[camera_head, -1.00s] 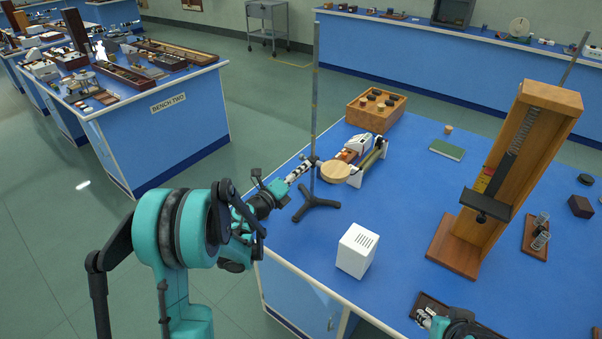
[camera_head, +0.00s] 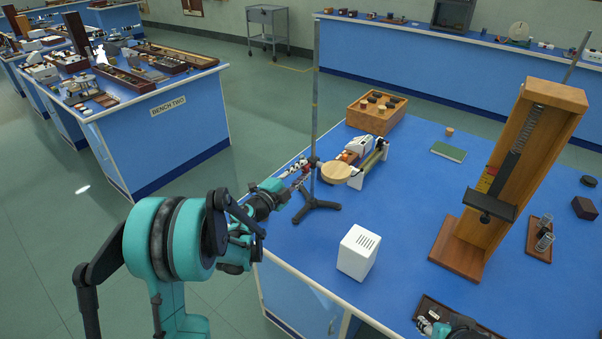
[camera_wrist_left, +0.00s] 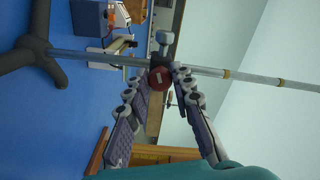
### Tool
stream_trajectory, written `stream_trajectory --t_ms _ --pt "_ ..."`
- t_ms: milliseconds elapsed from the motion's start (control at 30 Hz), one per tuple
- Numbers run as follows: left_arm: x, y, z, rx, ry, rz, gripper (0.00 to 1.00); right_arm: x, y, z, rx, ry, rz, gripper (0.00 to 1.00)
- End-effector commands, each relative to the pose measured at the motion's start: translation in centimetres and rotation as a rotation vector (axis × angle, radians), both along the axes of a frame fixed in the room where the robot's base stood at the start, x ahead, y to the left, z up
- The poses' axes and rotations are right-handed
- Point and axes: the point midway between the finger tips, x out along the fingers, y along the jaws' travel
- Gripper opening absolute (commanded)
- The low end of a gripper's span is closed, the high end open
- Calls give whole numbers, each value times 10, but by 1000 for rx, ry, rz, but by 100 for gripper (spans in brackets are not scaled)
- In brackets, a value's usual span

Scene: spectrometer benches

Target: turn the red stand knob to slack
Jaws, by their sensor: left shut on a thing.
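The red stand knob (camera_wrist_left: 160,77) sits on the clamp of the metal stand rod (camera_wrist_left: 215,71). It shows between the fingertips of my left gripper (camera_wrist_left: 161,82), which is shut on it. In the head view the stand's rod (camera_head: 316,100) rises upright from its dark three-legged base (camera_head: 315,204). My left gripper (camera_head: 301,170) reaches the rod from the left, low above the base; the knob is small and mostly covered there. My right gripper (camera_head: 428,324) shows only partly at the bottom edge, over a dark tray, and its jaws are unclear.
A round wooden disc (camera_head: 336,172) and a white-ended apparatus (camera_head: 372,165) stand close right of the rod. A white box (camera_head: 358,251) is near the bench's front edge. A tall wooden stand (camera_head: 540,130) rises at right. Blue bench top (camera_head: 410,210) between them is clear.

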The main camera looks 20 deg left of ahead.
Motion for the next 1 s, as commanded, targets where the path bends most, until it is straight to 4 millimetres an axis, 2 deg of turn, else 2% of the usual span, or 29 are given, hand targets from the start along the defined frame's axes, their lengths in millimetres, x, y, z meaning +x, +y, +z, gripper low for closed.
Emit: stream_trajectory --t_ms 300,867,900,967,1000 --pt "0 0 0 -124 45 1 0 0 0 -2 0 0 0 40" --pt "0 0 0 -152 56 1 0 0 0 -3 0 0 0 40" --pt "0 0 0 -152 56 1 28 0 0 -3 0 0 0 40" --pt "0 0 0 -152 56 1 43 0 0 -3 0 0 0 40" --pt "0 0 0 -152 56 1 43 0 0 -3 0 0 0 40"
